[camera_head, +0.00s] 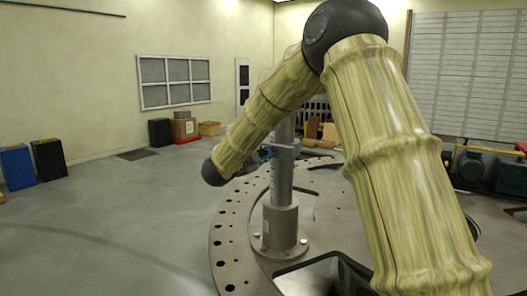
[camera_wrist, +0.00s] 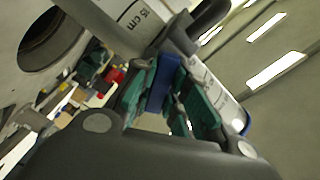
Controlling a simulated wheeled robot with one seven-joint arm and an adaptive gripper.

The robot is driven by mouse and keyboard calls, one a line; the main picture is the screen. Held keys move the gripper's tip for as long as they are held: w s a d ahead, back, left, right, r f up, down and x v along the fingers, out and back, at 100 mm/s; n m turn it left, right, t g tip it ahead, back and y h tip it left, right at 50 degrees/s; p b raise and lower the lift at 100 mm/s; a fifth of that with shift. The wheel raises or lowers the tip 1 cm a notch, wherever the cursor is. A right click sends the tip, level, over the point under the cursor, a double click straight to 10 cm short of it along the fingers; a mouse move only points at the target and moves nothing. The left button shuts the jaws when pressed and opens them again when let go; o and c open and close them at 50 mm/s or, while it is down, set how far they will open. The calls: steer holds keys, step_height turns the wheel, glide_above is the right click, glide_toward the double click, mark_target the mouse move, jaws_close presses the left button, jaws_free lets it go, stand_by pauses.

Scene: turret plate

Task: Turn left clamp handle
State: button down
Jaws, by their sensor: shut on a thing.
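In the wrist view, my gripper (camera_wrist: 170,76) has its green-padded fingers on either side of a blue piece (camera_wrist: 159,90), which looks like the clamp handle. The fingers are shut on it. A dark grey bar (camera_wrist: 195,27) and a pale part marked "15 cm" (camera_wrist: 130,14) are just beyond the fingertips. In the head view, a grey upright post (camera_head: 281,185) with a collar (camera_head: 286,149) stands on a flanged base. My arm hides most of the area around the collar, and my gripper cannot be made out clearly there.
The post's base is bolted inside a curved plate with holes (camera_head: 226,240). Open floor (camera_head: 110,225) lies to the left. Blue and black bins (camera_head: 17,167) stand by the left wall, and boxes (camera_head: 184,128) at the back. Green machinery (camera_head: 473,165) is at the right.

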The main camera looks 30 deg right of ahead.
steer(key=n+p, duration=0.5)
steer(key=n, duration=0.1)
steer(key=shift+r, duration=0.15)
steer(key=n+g+p, duration=0.1)
steer(key=n+p, duration=0.4)
steer(key=shift+n, duration=0.4)
steer(key=c, duration=1.4)
jaws_free()
steer(key=shift+f, duration=0.2)
steer(key=v, duration=1.2)
steer(key=shift+a+r, duration=0.1)
